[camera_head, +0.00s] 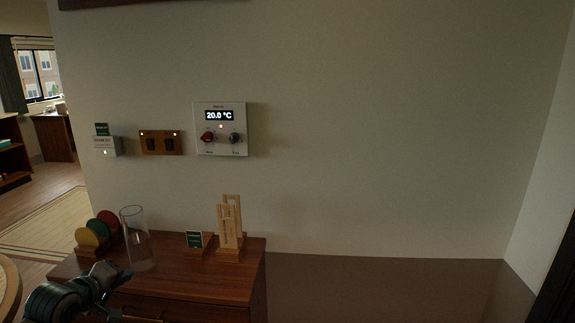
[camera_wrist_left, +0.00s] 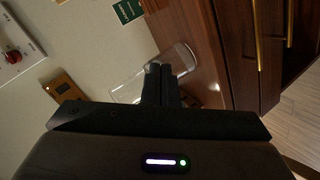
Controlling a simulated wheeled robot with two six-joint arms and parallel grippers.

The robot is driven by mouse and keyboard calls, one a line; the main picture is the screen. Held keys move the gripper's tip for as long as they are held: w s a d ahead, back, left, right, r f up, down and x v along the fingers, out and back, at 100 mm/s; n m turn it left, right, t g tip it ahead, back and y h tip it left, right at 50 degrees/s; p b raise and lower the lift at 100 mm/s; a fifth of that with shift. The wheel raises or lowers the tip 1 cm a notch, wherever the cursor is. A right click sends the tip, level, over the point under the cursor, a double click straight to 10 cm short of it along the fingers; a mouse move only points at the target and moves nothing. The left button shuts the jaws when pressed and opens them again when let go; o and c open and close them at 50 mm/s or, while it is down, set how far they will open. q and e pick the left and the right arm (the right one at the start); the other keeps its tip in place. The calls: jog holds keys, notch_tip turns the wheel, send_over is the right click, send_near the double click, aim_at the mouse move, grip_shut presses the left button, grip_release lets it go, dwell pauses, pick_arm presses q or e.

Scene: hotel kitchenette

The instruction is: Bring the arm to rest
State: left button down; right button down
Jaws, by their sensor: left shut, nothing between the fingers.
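My left gripper (camera_head: 122,277) is at the lower left of the head view, in front of the wooden cabinet, with its arm coming in from the left. In the left wrist view its two dark fingers (camera_wrist_left: 160,84) are together with nothing between them. A clear glass vase (camera_head: 137,240) stands on the cabinet top, just beyond the fingertips in the head view. The vase also shows behind the fingers in the left wrist view (camera_wrist_left: 130,88). I cannot tell the exact gap between fingers and glass. My right gripper is not in view.
The wooden cabinet (camera_head: 215,285) also bears coloured discs in a rack (camera_head: 98,231), a small green sign (camera_head: 194,239) and a wooden stand (camera_head: 230,228). A thermostat panel (camera_head: 220,129), a switch plate (camera_head: 160,142) and a card holder (camera_head: 106,145) are on the wall. The lower right is clear.

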pick_arm(q)
jog(key=s+d+f+m+g, duration=0.25)
jog(key=s+d+f, duration=0.25)
jog(key=s+f, duration=0.35)
jog(key=s+d+f+m+g, duration=0.2)
jog(key=s+d+f+m, duration=0.2)
jog(key=s+f, duration=0.45)
jog(key=s+d+f+m+g+y, duration=0.1)
jog(key=s+d+f+m+g, duration=0.15)
jog(key=s, duration=0.85)
jog(key=s+d+f+m+g+y, duration=0.1)
jog(key=s+m+g+y, duration=0.15)
jog(key=s, duration=0.75)
notch_tip(320, 180, down, 26)
jog(key=w+a+h, duration=0.1)
jog(key=a, duration=0.1)
jog(key=s+f+g, duration=0.1)
jog(key=s+f, duration=0.5)
jog(key=f, duration=0.3)
jog(key=s+a+f+g, duration=0.1)
jog(key=s+f, duration=0.5)
jog(key=f, duration=0.4)
jog(key=shift+a, duration=0.3)
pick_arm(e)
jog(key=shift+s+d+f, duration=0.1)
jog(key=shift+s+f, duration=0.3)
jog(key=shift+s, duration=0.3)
